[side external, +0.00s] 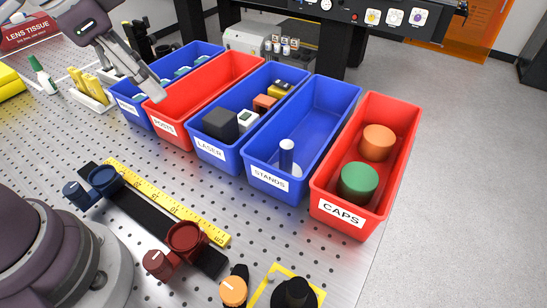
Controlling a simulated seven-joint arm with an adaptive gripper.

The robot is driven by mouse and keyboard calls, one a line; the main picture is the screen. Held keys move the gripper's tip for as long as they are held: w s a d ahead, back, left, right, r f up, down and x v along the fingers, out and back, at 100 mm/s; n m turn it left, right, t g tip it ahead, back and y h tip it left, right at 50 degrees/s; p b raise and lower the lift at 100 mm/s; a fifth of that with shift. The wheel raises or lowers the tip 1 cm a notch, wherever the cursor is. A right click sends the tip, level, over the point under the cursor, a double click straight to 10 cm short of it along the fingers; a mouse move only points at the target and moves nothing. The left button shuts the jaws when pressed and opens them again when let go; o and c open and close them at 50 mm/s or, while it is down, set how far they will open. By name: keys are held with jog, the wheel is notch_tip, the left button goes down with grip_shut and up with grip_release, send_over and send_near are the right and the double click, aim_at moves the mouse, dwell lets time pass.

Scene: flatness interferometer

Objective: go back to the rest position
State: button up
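My gripper (155,93) is at the upper left, pointing down and to the right above the left end of the row of bins. Its tips overlap the red POSTS bin (168,128) and the leftmost blue bin (134,112) in this view. I see nothing clearly held, but the fingers are small and seen edge-on, so I cannot tell their opening. The blue LASER bin (206,150) holds a black block and smaller parts. The blue STANDS bin (268,178) holds a silver post. The red CAPS bin (340,216) holds an orange cap (378,142) and a green cap (359,182).
A black rail (150,215) with blue and dark red mounts lies beside a yellow ruler (170,205) on the perforated table. An orange-topped knob (233,290) and a black part on a yellow-edged square are at the front. A dark bench stands behind the bins.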

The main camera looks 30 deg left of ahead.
jog(key=w+d+m, duration=0.1)
jog(key=d+m, duration=0.1)
jog(key=d+f+m+g, duration=0.1)
jog(key=d+m, duration=0.1)
jog(key=d, duration=0.1)
jog(key=w+d+m, duration=0.1)
jog(key=d+m, duration=0.1)
jog(key=d, duration=0.1)
jog(key=shift+w+d+f+g+h, duration=0.1)
jog(key=shift+w+f+g+h, duration=0.05)
jog(key=shift+w+g+h, duration=0.2)
grip_shut()
jog(key=m+g, duration=0.4)
jog(key=m, duration=0.8)
send_over(299, 297)
jog(key=w+d, duration=0.3)
notch_tip(299, 297, down, 10)
notch_tip(299, 297, down, 6)
jog(key=shift+s, duration=0.1)
jog(key=shift+f, duration=0.4)
jog(key=shift+f, duration=1.3)
jog(key=shift+s+a, duration=0.4)
jog(key=shift+a, duration=0.45)
jog(key=shift+s+a, duration=0.4)
jog(key=shift+a, duration=0.4)
